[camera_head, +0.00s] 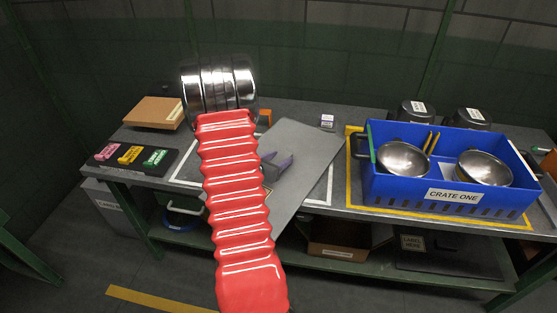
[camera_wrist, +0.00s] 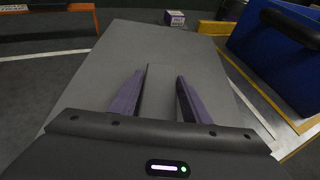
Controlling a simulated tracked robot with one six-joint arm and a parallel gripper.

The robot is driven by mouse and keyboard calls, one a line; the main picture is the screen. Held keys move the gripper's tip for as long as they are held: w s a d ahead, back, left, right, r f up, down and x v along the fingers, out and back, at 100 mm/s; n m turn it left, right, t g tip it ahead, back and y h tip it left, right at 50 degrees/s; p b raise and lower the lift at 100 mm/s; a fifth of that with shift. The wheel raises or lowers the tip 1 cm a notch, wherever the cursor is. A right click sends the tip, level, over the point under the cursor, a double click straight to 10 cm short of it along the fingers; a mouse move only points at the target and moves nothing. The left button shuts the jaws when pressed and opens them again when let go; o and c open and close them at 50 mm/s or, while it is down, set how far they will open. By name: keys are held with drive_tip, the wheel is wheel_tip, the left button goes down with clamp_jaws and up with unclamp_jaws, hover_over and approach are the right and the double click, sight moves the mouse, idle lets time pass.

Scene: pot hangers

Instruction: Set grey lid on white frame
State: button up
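The grey lid (camera_head: 312,150) is a flat rectangular plate. It lies at an angle over the white frame (camera_head: 327,190), a white outline on the table, and hides much of it. The lid's near end reaches past the table's front edge, so it seems held above the table. My gripper (camera_head: 278,166) has purple fingers on either side of a raised grey strip in the middle of the lid. White frame lines (camera_wrist: 48,55) show on both sides.
A blue crate (camera_head: 452,197) with metal bowls stands at right inside a yellow outline (camera_head: 353,190). Pots (camera_head: 417,112) stand behind it. A small labelled box (camera_head: 327,121) is behind the lid. A black tray (camera_head: 128,158) with coloured blocks and a brown board (camera_head: 155,112) are at left.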

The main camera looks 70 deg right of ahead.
drive_tip(key=o, duration=0.3)
drive_tip(key=shift+r, duration=0.1)
drive_tip(key=shift+a+r, duration=0.1)
drive_tip(key=shift+a, duration=0.05)
drive_tip(key=v, duration=1.1)
drive_tip(key=shift+w+a+r, duration=0.1)
drive_tip(key=shift+a+r, duration=0.05)
drive_tip(key=shift+a, duration=0.2)
idle(0.3)
